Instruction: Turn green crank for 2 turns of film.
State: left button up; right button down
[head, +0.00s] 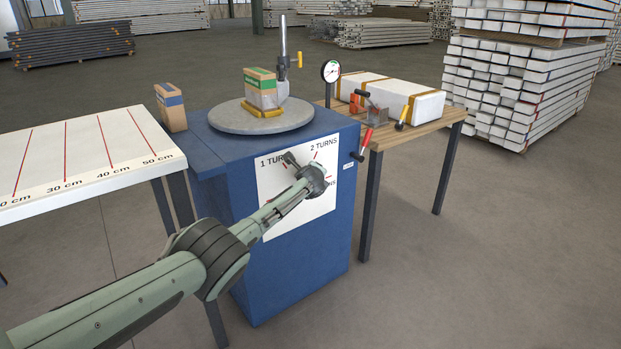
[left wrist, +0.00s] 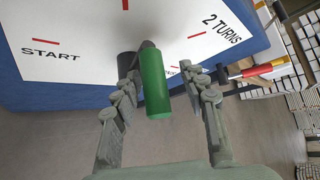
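The green crank handle (left wrist: 155,85) hangs in the middle of the left wrist view, in front of a white panel marked START and 2 TURNS. My left gripper (left wrist: 166,78) is open, with one finger on each side of the handle. The left finger is close to the handle, and a gap shows on the right. In the head view my left gripper (head: 308,176) is at the white dial panel (head: 283,213) on the blue cabinet (head: 310,265). The green handle is hidden there. My right gripper is not in view.
A box (head: 261,90) stands on the round turntable (head: 235,122) beside a mast (head: 283,45). A marked white table (head: 85,165) is left. A wooden bench (head: 425,133) on the right holds a white package (head: 395,97) and a red-handled tool (head: 365,140).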

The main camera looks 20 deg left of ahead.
pick_arm(q)
jog(key=shift+s+a+f, duration=0.1)
jog(key=shift+s, duration=0.05)
jog(key=shift+v, duration=0.85)
jog(key=v, duration=1)
